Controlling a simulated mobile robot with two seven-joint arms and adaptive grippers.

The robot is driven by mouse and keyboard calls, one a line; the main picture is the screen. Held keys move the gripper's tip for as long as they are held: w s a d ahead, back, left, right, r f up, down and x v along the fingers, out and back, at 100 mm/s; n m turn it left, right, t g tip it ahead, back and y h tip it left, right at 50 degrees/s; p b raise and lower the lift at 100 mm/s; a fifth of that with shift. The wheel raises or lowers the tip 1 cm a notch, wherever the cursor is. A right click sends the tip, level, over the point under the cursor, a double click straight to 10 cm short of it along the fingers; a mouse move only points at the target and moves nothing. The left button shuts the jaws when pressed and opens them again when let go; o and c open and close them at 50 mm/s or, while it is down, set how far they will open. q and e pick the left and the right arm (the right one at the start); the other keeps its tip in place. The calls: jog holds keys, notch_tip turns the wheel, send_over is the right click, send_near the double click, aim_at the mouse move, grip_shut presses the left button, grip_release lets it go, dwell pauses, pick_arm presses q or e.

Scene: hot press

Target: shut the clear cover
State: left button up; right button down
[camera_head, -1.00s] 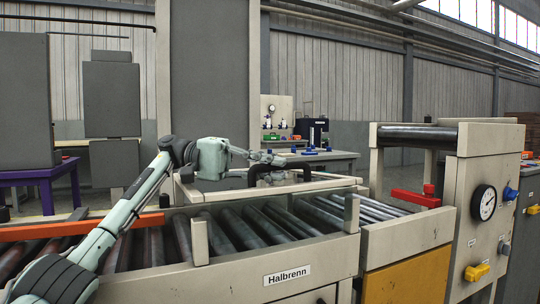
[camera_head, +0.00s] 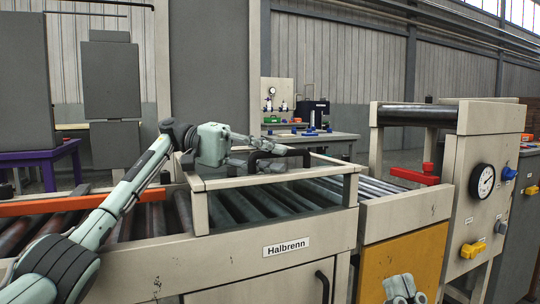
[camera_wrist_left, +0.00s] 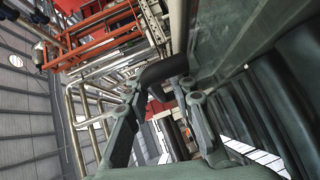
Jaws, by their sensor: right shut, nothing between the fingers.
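The clear cover is a pane in a cream frame (camera_head: 270,179), lying about level over the rollers in the head view. Its front rail appears to meet the tops of the two front posts; contact is hard to tell. A black bar handle (camera_head: 298,152) stands on the cover and shows in the left wrist view (camera_wrist_left: 163,70). My left gripper (camera_head: 278,157) is at the handle, its fingers apart on either side of it; touch cannot be told. My right gripper (camera_head: 405,290) is shut and empty at the bottom edge, in front of the yellow panel.
The roller conveyor (camera_head: 155,220) runs under the cover, with an orange rail (camera_head: 75,204) at left. At right stand a red handle (camera_head: 415,176), a gauge (camera_head: 482,182) and a yellow knob (camera_head: 473,249). A workbench (camera_head: 325,141) stands behind.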

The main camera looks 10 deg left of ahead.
aim_at(235, 171)
pick_arm(q)
jog(key=shift+w+a, duration=0.1)
jog(key=shift+a, duration=0.2)
jog(key=v, duration=0.7)
